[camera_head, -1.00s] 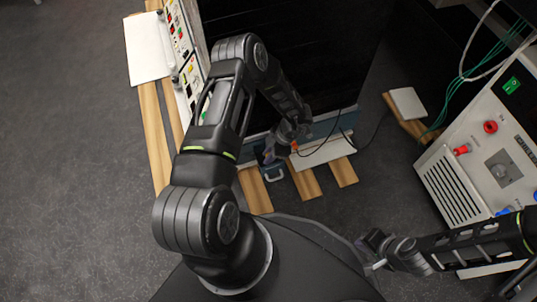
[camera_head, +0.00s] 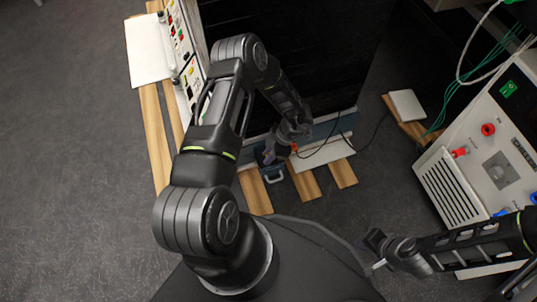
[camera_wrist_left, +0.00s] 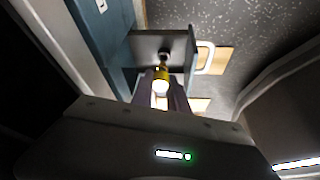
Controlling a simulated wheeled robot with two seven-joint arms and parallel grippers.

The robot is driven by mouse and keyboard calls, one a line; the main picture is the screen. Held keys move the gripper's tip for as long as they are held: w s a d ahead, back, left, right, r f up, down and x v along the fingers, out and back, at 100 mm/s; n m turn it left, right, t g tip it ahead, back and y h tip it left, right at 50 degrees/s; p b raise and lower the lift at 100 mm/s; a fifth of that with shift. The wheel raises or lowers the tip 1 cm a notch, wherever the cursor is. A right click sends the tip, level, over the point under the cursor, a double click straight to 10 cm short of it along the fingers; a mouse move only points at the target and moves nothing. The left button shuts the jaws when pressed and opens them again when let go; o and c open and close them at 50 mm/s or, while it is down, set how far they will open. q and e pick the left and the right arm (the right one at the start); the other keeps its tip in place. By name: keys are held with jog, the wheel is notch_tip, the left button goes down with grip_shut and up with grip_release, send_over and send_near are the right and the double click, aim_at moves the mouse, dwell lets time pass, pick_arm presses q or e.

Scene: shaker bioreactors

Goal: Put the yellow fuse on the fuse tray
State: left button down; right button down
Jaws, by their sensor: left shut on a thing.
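The yellow fuse (camera_wrist_left: 162,74), with a pale rounded near end, is between the fingers of my left gripper (camera_wrist_left: 166,88) in the left wrist view. The gripper is shut on it. The fuse tray (camera_wrist_left: 146,45) is a grey pulled-out drawer with a white handle (camera_wrist_left: 206,57). The fuse's far end points at a dark round spot on the tray; I cannot tell whether they touch. In the head view my left gripper (camera_head: 268,155) is just above the tray handle (camera_head: 274,177), and the fuse is hidden. My right gripper (camera_head: 374,242) is far from the tray; its jaws are unclear.
A large dark cabinet (camera_head: 290,50) stands behind the tray, with cables beside it. Wooden pallet slats (camera_head: 302,183) lie below. A control panel (camera_head: 185,60) is at left. A grey machine with buttons (camera_head: 490,150) stands at right near my right arm. Open floor (camera_head: 70,150) lies left.

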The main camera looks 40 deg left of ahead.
pick_arm(q)
jog(key=shift+r+p, duration=1.35)
jog(key=shift+r, duration=0.2)
jog(key=w+d+r+m+t+h, duration=0.1)
jog(key=w+d+r+m, duration=0.3)
jog(key=r, duration=0.9)
jog(key=w+d+r+m+t+h, duration=0.1)
jog(key=w+d+r+m+t, duration=0.3)
jog(key=w+r+m, duration=0.4)
jog(key=w+d+r+m+t+h, duration=0.1)
jog(key=w+d+r+m, duration=0.3)
jog(key=r+m, duration=1)
notch_tip(320, 180, up, 4)
jog(key=shift+w+d+r+t+h, duration=0.3)
jog(key=shift+w+t, duration=0.5)
jog(key=shift+w, duration=0.4)
